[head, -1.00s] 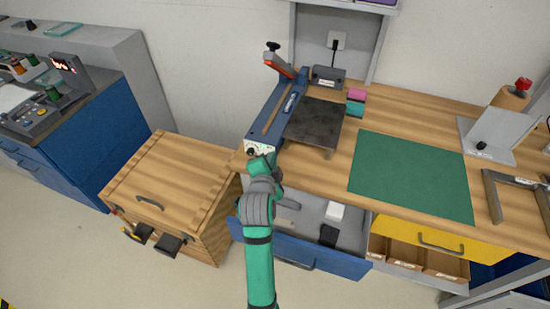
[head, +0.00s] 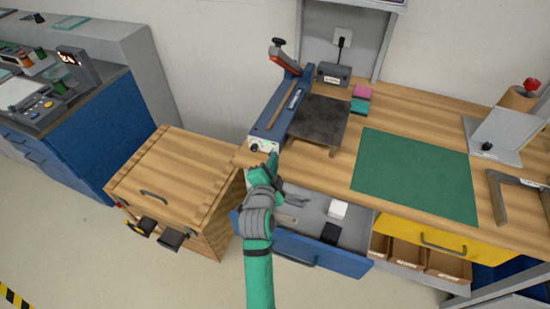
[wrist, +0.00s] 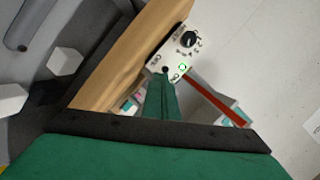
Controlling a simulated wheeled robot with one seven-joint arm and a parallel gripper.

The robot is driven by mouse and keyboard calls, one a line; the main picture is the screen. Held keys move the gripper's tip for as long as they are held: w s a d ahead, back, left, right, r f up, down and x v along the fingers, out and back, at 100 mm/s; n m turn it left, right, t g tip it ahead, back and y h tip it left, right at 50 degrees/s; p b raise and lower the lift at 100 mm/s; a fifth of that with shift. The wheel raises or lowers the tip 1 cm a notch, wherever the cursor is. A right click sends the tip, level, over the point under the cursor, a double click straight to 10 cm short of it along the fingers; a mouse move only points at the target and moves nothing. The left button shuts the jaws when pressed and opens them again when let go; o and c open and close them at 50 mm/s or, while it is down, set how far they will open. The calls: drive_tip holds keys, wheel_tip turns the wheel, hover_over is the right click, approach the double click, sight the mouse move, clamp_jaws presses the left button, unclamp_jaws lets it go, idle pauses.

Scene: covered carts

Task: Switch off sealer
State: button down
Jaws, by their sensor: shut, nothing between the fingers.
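The sealer (head: 278,112) is a long blue machine with a raised orange arm and black knob, at the left end of the wooden bench. Its white front panel (head: 262,146) faces me. In the wrist view the panel (wrist: 172,50) shows a black dial (wrist: 188,39) and a green-lit ring (wrist: 183,67). My gripper (wrist: 163,75) is shut and empty, its tips at the lower edge of the panel; I cannot tell whether they touch it. In the head view my gripper (head: 272,162) hides the panel's lower right part.
A blue drawer (head: 300,250) stands open below the bench, holding a white block (head: 338,209) and a black block (head: 330,232). A wooden chest (head: 172,185) stands left of the bench. A green mat (head: 415,172) and a dark plate (head: 318,120) lie to the right.

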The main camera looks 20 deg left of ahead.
drive_tip(key=shift+s+a+f, duration=0.1)
drive_tip(key=shift+f, duration=0.3)
drive_tip(key=shift+r, duration=0.1)
drive_tip(key=shift+d+r, duration=0.2)
drive_tip(key=shift+d, duration=0.2)
drive_tip(key=shift+d+r, duration=0.35)
drive_tip(key=shift+d, duration=0.25)
drive_tip(key=shift+d+r, duration=0.3)
drive_tip(key=shift+d, duration=0.25)
drive_tip(key=s+d+f, duration=0.1)
drive_tip(key=s+d, duration=0.2)
drive_tip(key=s, duration=0.7)
drive_tip(key=shift+a+f, duration=0.1)
